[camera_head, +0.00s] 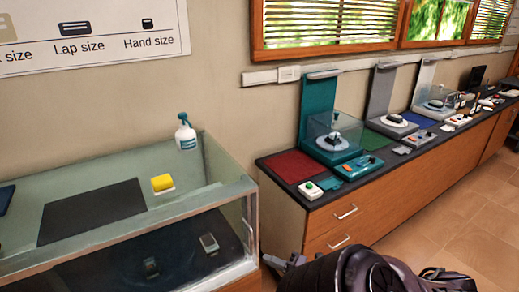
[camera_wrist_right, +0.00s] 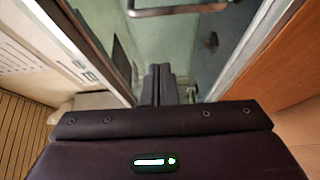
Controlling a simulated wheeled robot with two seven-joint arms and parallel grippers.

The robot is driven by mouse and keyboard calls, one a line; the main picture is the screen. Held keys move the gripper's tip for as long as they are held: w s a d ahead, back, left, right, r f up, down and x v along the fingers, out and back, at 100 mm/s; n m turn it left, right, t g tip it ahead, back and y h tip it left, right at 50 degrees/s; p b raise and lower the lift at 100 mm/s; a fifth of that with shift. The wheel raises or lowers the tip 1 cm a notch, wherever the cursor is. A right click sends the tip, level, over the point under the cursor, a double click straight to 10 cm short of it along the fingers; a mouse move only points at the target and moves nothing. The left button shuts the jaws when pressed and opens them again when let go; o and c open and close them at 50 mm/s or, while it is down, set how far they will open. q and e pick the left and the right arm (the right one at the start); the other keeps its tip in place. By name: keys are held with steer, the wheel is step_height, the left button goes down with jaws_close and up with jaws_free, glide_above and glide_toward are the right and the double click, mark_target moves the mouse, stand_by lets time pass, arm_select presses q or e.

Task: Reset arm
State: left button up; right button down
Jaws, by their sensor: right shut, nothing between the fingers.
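My right arm comes in at the bottom of the head view, and its dark gripper (camera_head: 283,262) is beside the right end of the glass display case (camera_head: 215,198). In the right wrist view the two fingers of my right gripper (camera_wrist_right: 162,82) are together with nothing between them. The gripper's dark body with a green light fills the lower part of that view. My left gripper is not in view.
A white-and-teal spray bottle (camera_head: 186,133), a yellow sponge (camera_head: 162,183) and a dark mat (camera_head: 92,212) are on the case. A wooden counter (camera_head: 325,222) with metal drawer handles stands to the right, carrying several exhibits. Tiled floor (camera_head: 470,222) is clear at the right.

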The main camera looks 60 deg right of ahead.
steer(key=s+a+f+m+g+h, duration=0.1)
steer(key=s+a+f+m+g, duration=0.15)
steer(key=f, duration=0.55)
steer(key=s+a+f+m+g+h, duration=0.2)
steer(key=s+f+m+g, duration=0.15)
steer(key=f, duration=0.45)
steer(key=s+a+f+m+g+h, duration=0.15)
steer(key=f+m, duration=0.25)
steer(key=f, duration=0.4)
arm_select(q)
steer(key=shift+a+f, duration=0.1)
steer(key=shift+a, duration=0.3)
arm_select(e)
steer(key=s+a+f+m+g+y, duration=0.1)
steer(key=s+a+f+g, duration=0.1)
steer(key=a+f, duration=0.3)
steer(key=s+a+f+m+g+y, duration=0.2)
steer(key=s+a+f+g, duration=0.1)
steer(key=a, duration=0.9)
steer(key=s+a+f+m+g+y, duration=0.1)
steer(key=s+a+f+g+y, duration=0.1)
steer(key=a+f, duration=0.5)
steer(key=shift+s+a+f+m+g, duration=0.35)
steer(key=shift+s+a+m+g, duration=0.1)
steer(key=shift+a+g, duration=0.8)
steer(key=shift+y, duration=0.25)
